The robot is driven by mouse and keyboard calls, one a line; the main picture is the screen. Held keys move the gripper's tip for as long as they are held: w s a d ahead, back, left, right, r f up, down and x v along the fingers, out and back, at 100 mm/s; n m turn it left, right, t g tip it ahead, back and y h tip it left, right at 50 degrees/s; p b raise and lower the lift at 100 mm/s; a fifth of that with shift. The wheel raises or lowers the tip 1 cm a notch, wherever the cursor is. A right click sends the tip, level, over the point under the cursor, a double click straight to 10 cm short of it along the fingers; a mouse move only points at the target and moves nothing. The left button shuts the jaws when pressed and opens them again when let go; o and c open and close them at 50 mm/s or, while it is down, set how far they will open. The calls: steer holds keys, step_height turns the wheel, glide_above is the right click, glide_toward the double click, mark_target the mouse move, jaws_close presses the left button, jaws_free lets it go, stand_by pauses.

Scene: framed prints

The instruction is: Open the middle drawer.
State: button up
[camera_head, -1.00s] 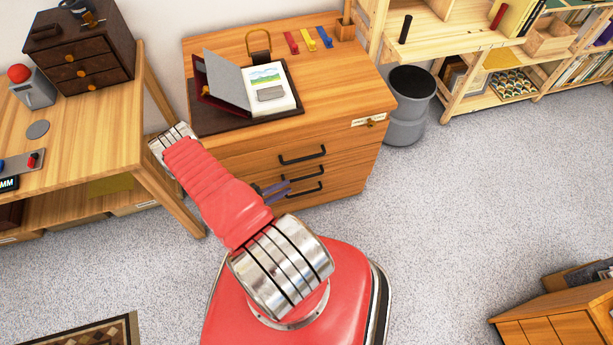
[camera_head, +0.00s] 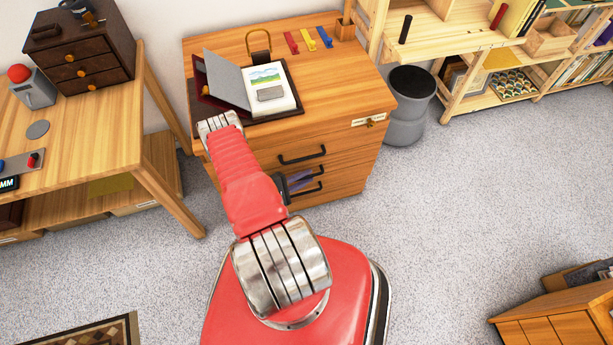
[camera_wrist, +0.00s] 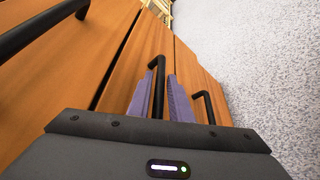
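The wooden drawer cabinet (camera_head: 345,150) stands in front of me with black bar handles on its front. The upper handle (camera_head: 301,158) is clear in the head view; the middle handle (camera_head: 312,173) is partly covered by my gripper. In the wrist view the middle handle (camera_wrist: 158,82) runs between the two purple fingers of my gripper (camera_wrist: 160,98). The fingers are apart, one on each side of the bar, and I see no firm contact. The lower handle (camera_wrist: 206,105) is to the right. The drawers look closed. My gripper also shows in the head view (camera_head: 303,180).
A grey bin (camera_head: 408,105) stands right of the cabinet. A wooden table (camera_head: 75,125) stands at left. The carpet (camera_head: 450,220) at right is clear.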

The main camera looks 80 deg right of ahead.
steer(key=shift+s+d, duration=0.2)
steer(key=shift+d, duration=0.05)
steer(key=shift+c, duration=0.2)
jaws_close()
stand_by(0.3)
